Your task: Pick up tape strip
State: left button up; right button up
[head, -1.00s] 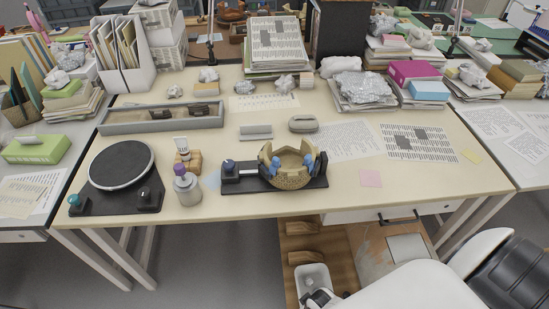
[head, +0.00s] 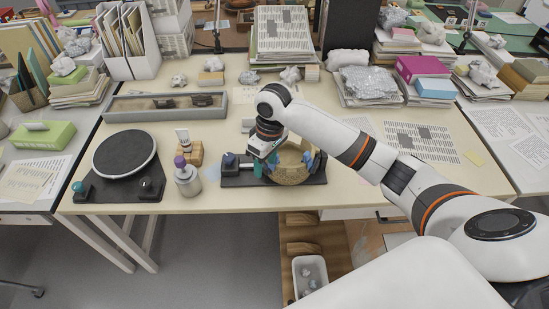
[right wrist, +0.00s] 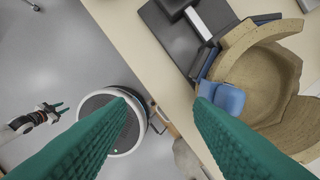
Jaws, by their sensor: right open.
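The tan broken bowl (head: 290,175) sits on the stand beside blue pads (right wrist: 229,98). My left gripper (right wrist: 58,109) hangs small, fingers apart, over the floor.
A round black turntable (head: 124,156) stands at the left. A purple-capped bottle (head: 187,180) and a small tube on a wooden block (head: 189,152) stand between it and the stand. A long grey tray (head: 165,105) lies behind. Paper sheets lie at the right.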

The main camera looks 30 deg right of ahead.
jog(key=w+d+r+m, duration=0.1)
jog(key=w+d+r, duration=0.3)
jog(key=d+r, duration=0.3)
jog(key=shift+g, duration=0.3)
jog(key=f, duration=0.1)
jog(key=a+f, duration=0.1)
jog(key=f, duration=0.1)
jog(key=f+p, duration=0.1)
jog(key=f, duration=0.1)
jog(key=shift+s+a+f, duration=0.1)
jog(key=shift+s+a, duration=0.2)
jog(key=shift+s, duration=0.05)
jog(key=f, duration=0.3)
jog(key=a+f+p, duration=0.1)
jog(key=f, duration=0.1)
jog(key=c, duration=0.8)
